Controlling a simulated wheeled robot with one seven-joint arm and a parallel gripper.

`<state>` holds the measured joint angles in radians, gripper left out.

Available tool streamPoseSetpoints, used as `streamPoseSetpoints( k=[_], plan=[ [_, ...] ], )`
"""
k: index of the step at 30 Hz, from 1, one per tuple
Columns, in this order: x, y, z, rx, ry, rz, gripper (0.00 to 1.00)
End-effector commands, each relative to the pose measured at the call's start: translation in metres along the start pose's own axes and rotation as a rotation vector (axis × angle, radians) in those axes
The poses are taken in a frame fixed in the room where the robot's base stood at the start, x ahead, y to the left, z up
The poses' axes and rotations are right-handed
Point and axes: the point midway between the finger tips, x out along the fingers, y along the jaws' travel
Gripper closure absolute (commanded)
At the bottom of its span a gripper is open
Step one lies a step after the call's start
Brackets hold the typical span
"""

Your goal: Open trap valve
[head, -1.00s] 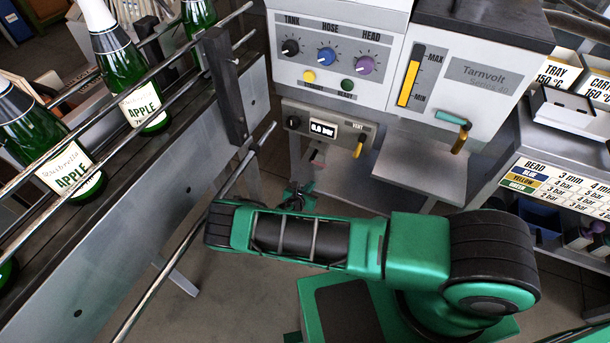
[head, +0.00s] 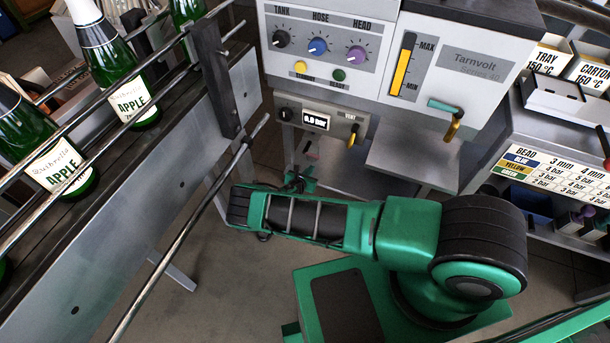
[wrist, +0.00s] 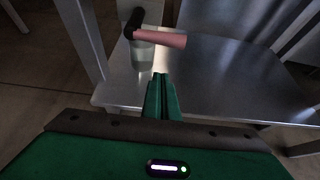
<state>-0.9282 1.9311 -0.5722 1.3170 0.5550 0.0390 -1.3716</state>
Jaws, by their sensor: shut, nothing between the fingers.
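A valve with a pinkish-red lever (wrist: 160,38) on a black pivot shows at the top of the wrist view. The lever lies roughly level and points right. Below it is a clear jar or bowl (wrist: 142,58) on a metal shelf. In the head view the red lever (head: 312,153) is small, under the pressure panel. My gripper (wrist: 161,78) is shut and empty, its fingertips just short of the lever in the picture. I cannot tell the height gap. My gripper (head: 298,180) is partly hidden in the head view.
The pressure panel (head: 316,121) above has a yellow vent lever (head: 353,134). A conveyor with green bottles (head: 130,98) and a rail (head: 190,222) stand at the left.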

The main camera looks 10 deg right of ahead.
Motion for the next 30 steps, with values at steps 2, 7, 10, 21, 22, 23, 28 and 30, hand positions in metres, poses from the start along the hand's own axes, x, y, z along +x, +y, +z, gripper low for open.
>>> streamPoseSetpoints(
  k=[2, 7, 10, 21, 22, 23, 28, 30],
  plan=[
    [0.010, -0.001, 0.000, 0.001, 0.000, 0.000, 1.00],
    [0.012, 0.002, 0.011, 0.000, -0.001, 0.002, 1.00],
    [0.009, 0.000, 0.019, 0.000, 0.000, 0.000, 1.00],
    [0.002, 0.000, 0.038, 0.000, 0.001, 0.001, 1.00],
    [0.002, 0.000, 0.038, 0.000, 0.001, 0.001, 1.00],
    [0.002, 0.000, 0.038, 0.000, 0.001, 0.001, 1.00],
    [0.002, 0.000, 0.038, -0.001, 0.001, 0.001, 1.00],
    [-0.002, 0.007, 0.035, -0.002, 0.001, 0.003, 1.00]
  ],
)
